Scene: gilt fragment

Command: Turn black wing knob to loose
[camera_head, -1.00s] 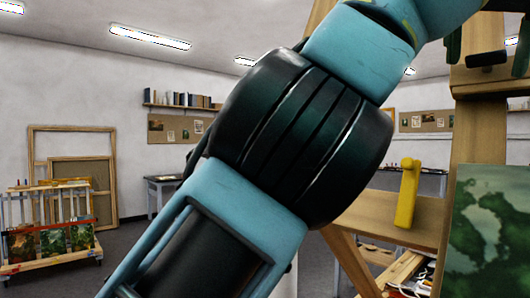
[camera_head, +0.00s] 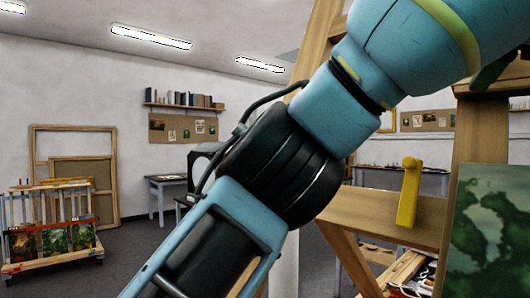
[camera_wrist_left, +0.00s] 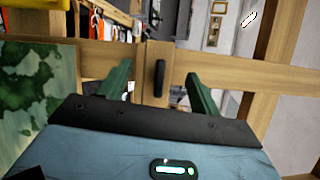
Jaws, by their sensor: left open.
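The black wing knob (camera_wrist_left: 159,78) sits on a wooden block of the easel (camera_wrist_left: 225,67) in the left wrist view. Its long side runs up and down in that picture. My left gripper (camera_wrist_left: 159,72) is open, with one green finger on each side of the knob and a visible gap to both. I cannot tell how far the fingertips are from the knob in depth. In the head view my left arm crosses the picture, and a dark green finger (camera_head: 494,66) shows at the upper right; the knob is not clearly visible there. My right gripper is not in view.
A green painting (camera_head: 487,235) stands on the easel at the right, close to a yellow handle (camera_head: 407,195) on the easel's wooden beam. A cart with canvases (camera_head: 50,235) and leaning frames stand at the far left. Open floor lies between them and my arm.

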